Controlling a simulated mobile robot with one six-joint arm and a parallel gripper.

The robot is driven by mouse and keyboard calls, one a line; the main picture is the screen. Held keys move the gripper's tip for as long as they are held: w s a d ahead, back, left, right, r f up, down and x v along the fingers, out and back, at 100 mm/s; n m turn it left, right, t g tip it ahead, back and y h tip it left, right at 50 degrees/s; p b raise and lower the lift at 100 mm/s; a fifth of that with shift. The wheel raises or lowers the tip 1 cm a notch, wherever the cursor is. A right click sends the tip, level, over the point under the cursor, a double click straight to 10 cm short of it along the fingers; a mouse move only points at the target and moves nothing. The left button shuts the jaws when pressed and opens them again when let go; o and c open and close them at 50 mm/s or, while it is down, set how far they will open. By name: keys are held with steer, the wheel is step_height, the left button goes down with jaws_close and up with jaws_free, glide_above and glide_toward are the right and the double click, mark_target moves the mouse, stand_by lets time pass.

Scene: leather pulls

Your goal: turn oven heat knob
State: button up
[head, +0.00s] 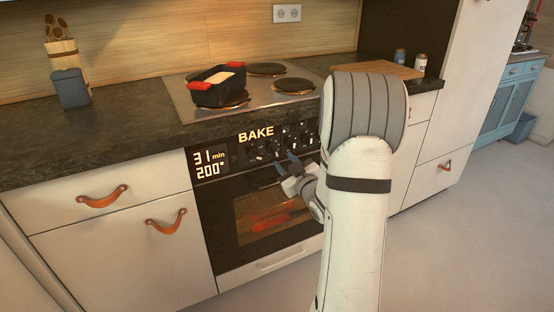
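The oven (226,219) is built in below the counter, with a black control panel and a glass door. The panel shows "BAKE" (256,133) and a lit display (208,164) reading 31 min and 200°. A row of dark knobs (273,147) runs along the panel to the right of the display. Which one sets the heat cannot be told. My gripper (286,163) is in front of the oven, just below the knobs, its two dark fingers apart and nothing seen between them. Contact with a knob cannot be made out. My arm hides the oven's right side.
A black pot with red handles (214,86) stands on the cooktop (187,108). A wooden board (382,67) and two small jars lie to the right. Drawers with leather pulls (103,197) are left of the oven. The floor (460,240) at right is clear.

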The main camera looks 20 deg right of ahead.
mark_target(276, 152)
steer(key=w, duration=0.5)
steer(key=shift+w+a, duration=0.1)
steer(key=shift+w, duration=0.1)
jaws_close()
